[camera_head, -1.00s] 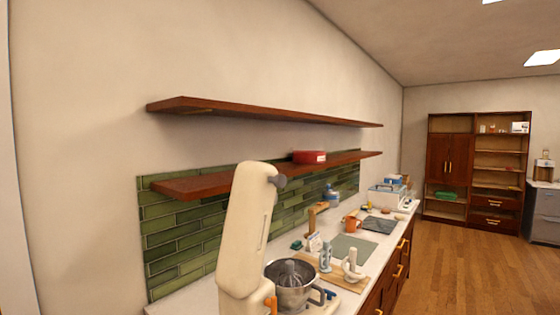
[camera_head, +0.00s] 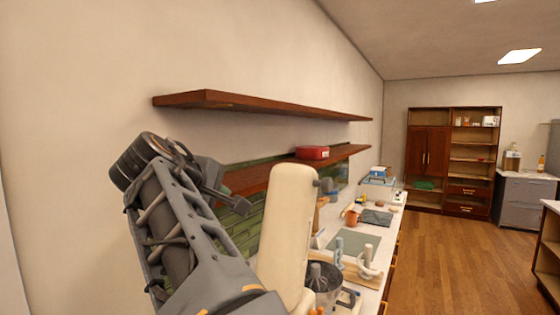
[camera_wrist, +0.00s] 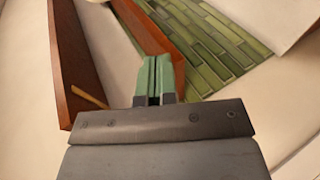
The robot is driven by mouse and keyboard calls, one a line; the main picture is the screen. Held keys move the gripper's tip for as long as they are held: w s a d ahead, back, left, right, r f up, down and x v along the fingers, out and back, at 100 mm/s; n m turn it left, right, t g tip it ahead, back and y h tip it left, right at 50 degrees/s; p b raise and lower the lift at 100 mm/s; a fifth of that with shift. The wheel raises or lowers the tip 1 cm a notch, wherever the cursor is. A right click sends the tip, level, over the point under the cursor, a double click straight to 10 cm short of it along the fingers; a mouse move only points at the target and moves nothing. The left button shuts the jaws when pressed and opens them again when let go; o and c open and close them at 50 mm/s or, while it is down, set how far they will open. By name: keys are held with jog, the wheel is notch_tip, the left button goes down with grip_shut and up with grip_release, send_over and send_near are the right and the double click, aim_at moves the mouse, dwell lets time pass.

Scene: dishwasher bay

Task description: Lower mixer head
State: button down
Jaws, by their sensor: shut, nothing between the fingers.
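The cream mixer head (camera_head: 287,235) stands tilted up, nearly upright, in the lower middle of the head view. The metal mixer bowl (camera_head: 322,288) with a whisk in it is just right of the head, partly cut off by the bottom edge. My gripper (camera_head: 240,206) is left of the mixer head, apart from it in the picture. In the wrist view my gripper (camera_wrist: 155,78) shows green fingers pressed together with nothing between them. The mixer's base is mostly hidden.
Two brown wall shelves, an upper one (camera_head: 270,106) and a lower one (camera_head: 250,180), run close above the green tiles (camera_head: 249,226). A red container (camera_head: 312,152) sits on the lower shelf. The counter beyond holds a grey-green mat (camera_head: 354,241) and an orange mug (camera_head: 352,217).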

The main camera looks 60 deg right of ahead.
aim_at(286, 165)
jog(key=s+d+r+m+g+h, duration=0.25)
jog(key=s+d+r, duration=0.2)
jog(key=r, duration=0.35)
jog(key=shift+n, duration=0.35)
jog(key=p+x, duration=0.3)
jog(key=x, duration=0.8)
jog(key=shift+s+a+f, duration=0.1)
jog(key=shift+s+f, duration=0.05)
jog(key=shift+f, duration=0.05)
jog(key=shift+d+f+p, duration=0.3)
jog(key=shift+d, duration=0.35)
